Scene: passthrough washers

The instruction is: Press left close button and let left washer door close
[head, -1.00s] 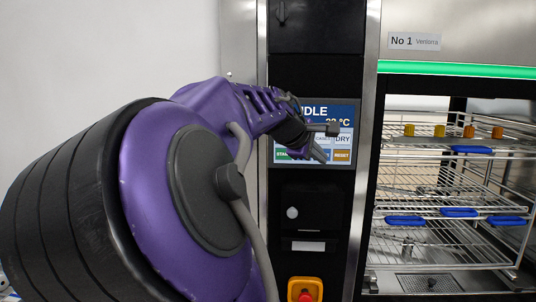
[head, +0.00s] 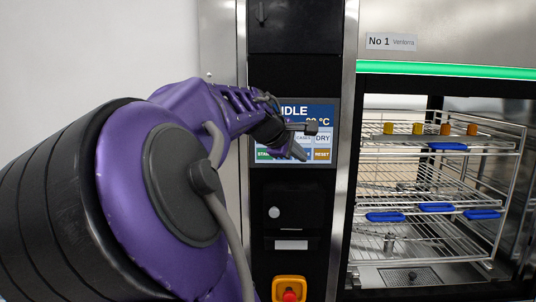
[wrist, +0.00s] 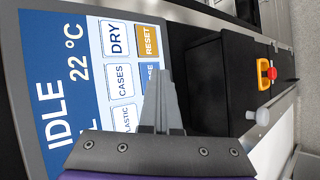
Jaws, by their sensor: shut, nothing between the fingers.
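The touch screen (head: 322,112) on the black panel reads IDLE. Its bottom row has a green START button (head: 262,155), an orange RESET button (head: 322,154) and a blue button between them, mostly hidden by my gripper. In the wrist view the blue button (wrist: 152,73) shows only the letters "SE" beside RESET (wrist: 149,41). My gripper (head: 302,156) is shut and empty, its fingertips (wrist: 159,78) in front of the blue button; I cannot tell whether they touch. The washer doorway is open, with wire racks (head: 405,187) visible inside.
A red emergency stop on a yellow base (head: 289,290) sits low on the panel; it also shows in the wrist view (wrist: 267,73). A round white knob (head: 274,212) is above it. A lit green strip (head: 450,69) runs above the doorway. A plain wall (head: 95,50) is at left.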

